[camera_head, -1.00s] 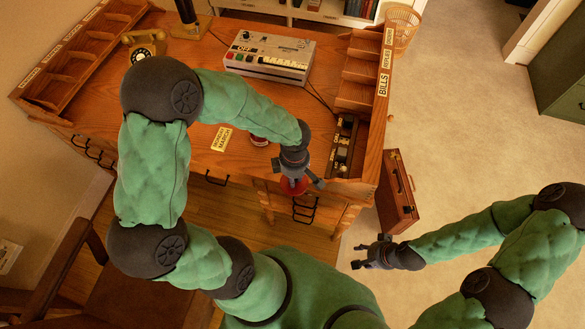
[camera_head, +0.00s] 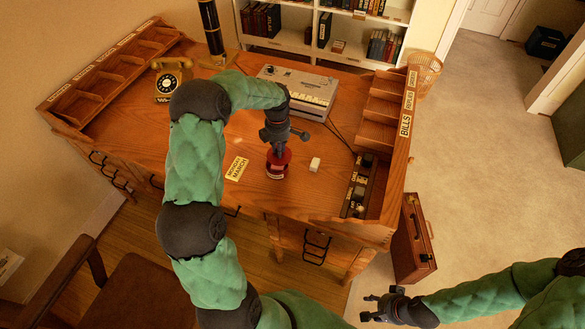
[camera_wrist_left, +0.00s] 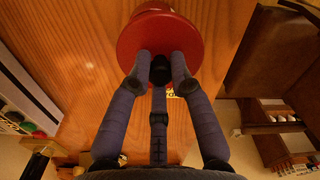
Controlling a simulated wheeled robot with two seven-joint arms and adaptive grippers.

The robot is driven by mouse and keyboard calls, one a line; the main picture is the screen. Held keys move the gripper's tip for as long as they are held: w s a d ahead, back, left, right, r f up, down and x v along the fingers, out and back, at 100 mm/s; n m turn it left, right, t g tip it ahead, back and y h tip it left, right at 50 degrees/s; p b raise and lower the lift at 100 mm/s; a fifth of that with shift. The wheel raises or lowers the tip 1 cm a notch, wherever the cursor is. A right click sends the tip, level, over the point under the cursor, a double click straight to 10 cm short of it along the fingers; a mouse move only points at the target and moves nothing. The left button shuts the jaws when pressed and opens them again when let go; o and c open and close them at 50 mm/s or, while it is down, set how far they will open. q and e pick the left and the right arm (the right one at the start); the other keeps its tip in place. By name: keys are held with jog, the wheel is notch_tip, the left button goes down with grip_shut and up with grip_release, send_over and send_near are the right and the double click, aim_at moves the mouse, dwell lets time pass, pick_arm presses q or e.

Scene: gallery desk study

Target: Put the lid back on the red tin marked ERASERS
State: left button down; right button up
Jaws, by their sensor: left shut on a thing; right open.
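My left gripper (camera_head: 279,146) is shut on the red lid (camera_head: 286,157), over the middle of the desk. In the left wrist view the lid (camera_wrist_left: 135,42) is a round red disc, and the fingers close around a dark piece at its centre. The red tin (camera_head: 275,172) stands on the desk directly below, with a pale label on its front. Part of the tin (camera_wrist_left: 153,6) shows past the lid's far edge. I cannot tell whether lid and tin touch. My right gripper (camera_head: 378,306) is open and empty, low at the right, away from the desk.
A small white block (camera_head: 315,164) lies right of the tin, and a yellow sign (camera_head: 237,168) lies left. A grey machine (camera_head: 300,90) and telephone (camera_head: 171,80) stand behind. A black tray (camera_head: 357,186) and labelled organiser (camera_head: 380,120) bound the right side. A brown case (camera_head: 411,240) stands on the floor.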

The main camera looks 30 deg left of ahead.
aim_at(276, 157)
pick_arm(q)
jog(key=shift+w+a+f, duration=0.1)
jog(key=shift+w+a, duration=0.05)
jog(key=shift+a, duration=0.35)
jog(key=shift+w+a+f, duration=0.1)
jog(key=shift+w+a, duration=0.05)
jog(key=shift+a, duration=0.35)
jog(key=shift+f+b, duration=1.9)
jog(key=shift+f, duration=1.15)
jog(key=shift+f+b, duration=0.15)
jog(key=shift+b, duration=0.3)
jog(key=c, duration=1)
grip_release()
jog(key=shift+c, duration=0.2)
jog(key=shift+o, duration=0.3)
jog(key=o, duration=0.4)
